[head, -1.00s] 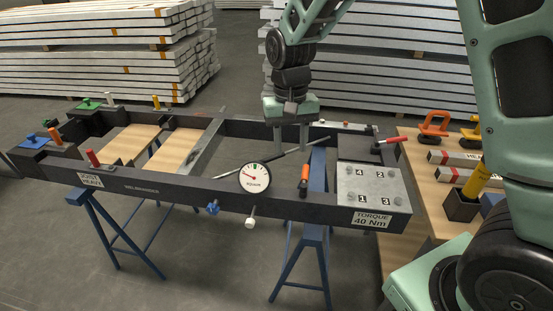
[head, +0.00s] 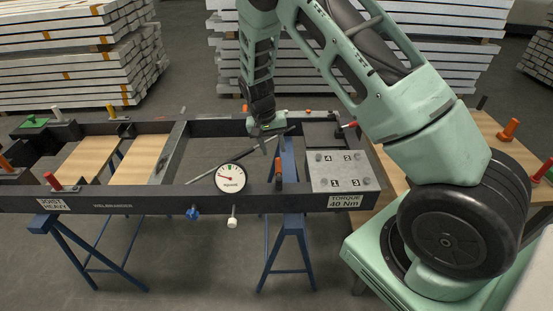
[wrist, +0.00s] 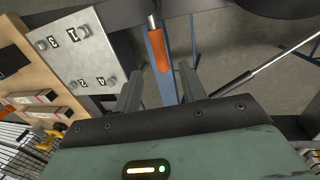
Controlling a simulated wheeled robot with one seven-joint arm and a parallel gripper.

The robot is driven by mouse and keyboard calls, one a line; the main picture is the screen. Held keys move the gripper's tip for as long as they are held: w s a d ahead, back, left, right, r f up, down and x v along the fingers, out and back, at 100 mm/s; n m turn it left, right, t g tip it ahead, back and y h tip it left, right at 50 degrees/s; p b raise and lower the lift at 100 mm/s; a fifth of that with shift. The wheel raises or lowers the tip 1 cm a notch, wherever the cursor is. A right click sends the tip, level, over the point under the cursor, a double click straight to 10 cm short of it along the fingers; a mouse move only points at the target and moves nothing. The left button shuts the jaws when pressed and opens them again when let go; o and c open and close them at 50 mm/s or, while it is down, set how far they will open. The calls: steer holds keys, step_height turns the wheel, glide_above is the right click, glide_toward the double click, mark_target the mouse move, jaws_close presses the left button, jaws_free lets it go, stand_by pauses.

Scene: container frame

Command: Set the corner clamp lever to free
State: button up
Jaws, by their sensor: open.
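A lever with an orange handle (head: 278,172) stands at the front rail of the dark frame (head: 120,202), between the dial and the torque plate. It also shows in the wrist view (wrist: 159,52), between and just beyond my fingertips. Another lever with a red handle (head: 347,126) sits at the back right corner of the frame. I cannot tell for sure which one is the corner clamp lever. My gripper (head: 271,149) is open and empty, pointing down above the frame, just behind the orange handle. The fingers look apart from it.
A round dial (head: 230,178) and a metal plate with bolts (head: 340,184) sit close by on the frame. A thin rod (head: 212,161) crosses the opening. Blue trestles (head: 290,245) support the frame. A wooden bench (head: 485,125) stands right, partly behind my arm.

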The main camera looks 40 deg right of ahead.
mark_target(277, 164)
steer(key=f, duration=0.4)
steer(key=d+f+p, duration=0.1)
steer(key=f, duration=0.1)
steer(key=shift+s+f, duration=0.25)
steer(key=shift+s, duration=0.1)
jaws_close()
